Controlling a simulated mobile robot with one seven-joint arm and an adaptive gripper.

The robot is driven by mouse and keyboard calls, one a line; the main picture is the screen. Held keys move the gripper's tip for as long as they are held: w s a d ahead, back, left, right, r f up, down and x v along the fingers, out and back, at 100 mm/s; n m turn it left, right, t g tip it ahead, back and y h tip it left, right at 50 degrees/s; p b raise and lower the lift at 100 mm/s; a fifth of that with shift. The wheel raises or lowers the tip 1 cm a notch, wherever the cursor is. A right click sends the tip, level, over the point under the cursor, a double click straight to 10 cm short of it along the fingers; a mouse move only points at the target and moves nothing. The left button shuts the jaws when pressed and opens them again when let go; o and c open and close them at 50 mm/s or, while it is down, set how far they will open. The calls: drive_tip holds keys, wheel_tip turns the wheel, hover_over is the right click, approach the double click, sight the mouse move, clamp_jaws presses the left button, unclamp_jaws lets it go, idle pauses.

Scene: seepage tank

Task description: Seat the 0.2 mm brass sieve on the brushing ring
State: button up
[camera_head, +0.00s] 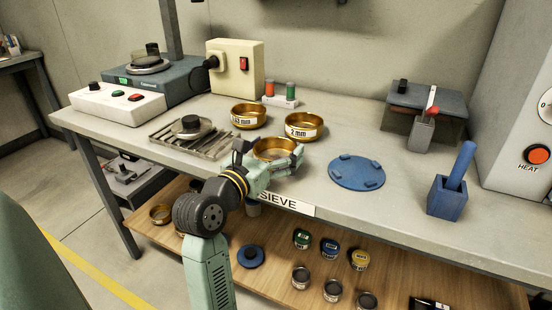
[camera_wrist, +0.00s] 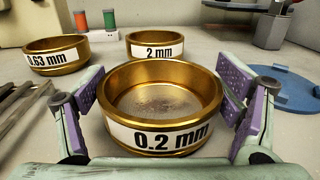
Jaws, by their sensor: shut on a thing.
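The 0.2 mm brass sieve (camera_head: 268,155) is a shallow, upright round pan with a white label, and its label reads clearly in the wrist view (camera_wrist: 165,141). My gripper (camera_head: 270,151) is shut on it, with one purple-padded finger at each side of the rim wall. The sieve is at the front part of the bench; I cannot tell whether its base touches the top. A flat blue disc with several raised lugs (camera_head: 357,173), which looks like the brushing ring, lies on the bench to the right. It is empty, and part of it shows in the wrist view (camera_wrist: 285,88).
The 0.63 mm sieve (camera_head: 249,115) and 2 mm sieve (camera_head: 304,127) stand behind my gripper. A slatted metal rack (camera_head: 205,142) with a dark knob is at left. A blue block with a handle (camera_head: 447,196) stands right of the disc. Bench between sieve and disc is clear.

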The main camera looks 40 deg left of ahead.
drive_tip(key=shift+c, duration=0.8)
drive_tip(key=shift+r, duration=0.1)
